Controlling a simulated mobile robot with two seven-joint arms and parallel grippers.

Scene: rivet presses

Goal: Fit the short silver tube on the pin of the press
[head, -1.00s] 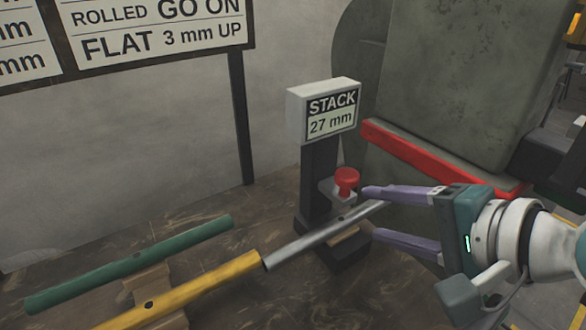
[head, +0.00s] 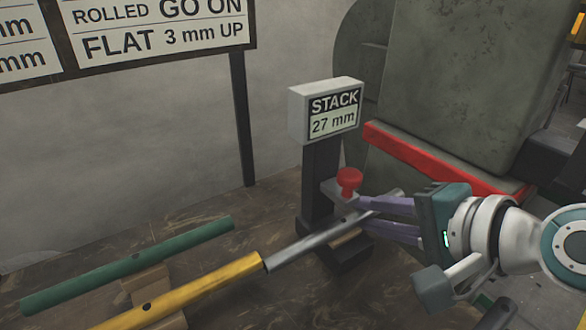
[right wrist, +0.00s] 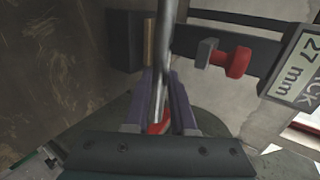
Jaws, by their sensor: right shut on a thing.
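The short silver tube (head: 305,245) lies aslant in the head view, its near end at the end of the yellow tube (head: 190,290). Its other part passes over the foot of the gauge stand, under the red knob. My right gripper (head: 370,216) is shut on the silver tube near its far end. In the right wrist view the silver tube (right wrist: 165,50) runs between the purple fingers (right wrist: 160,88). The large grey body with a red bar (head: 440,160) at the right may be the press; I cannot make out its pin. My left gripper is not in view.
The gauge stand, with a "STACK 27 mm" display (head: 332,112) and red knob (head: 349,181), stands close to my right fingers. A green tube (head: 130,268) lies on a wooden block at left. A sign (head: 150,30) stands behind. Bare bench shows around the tubes.

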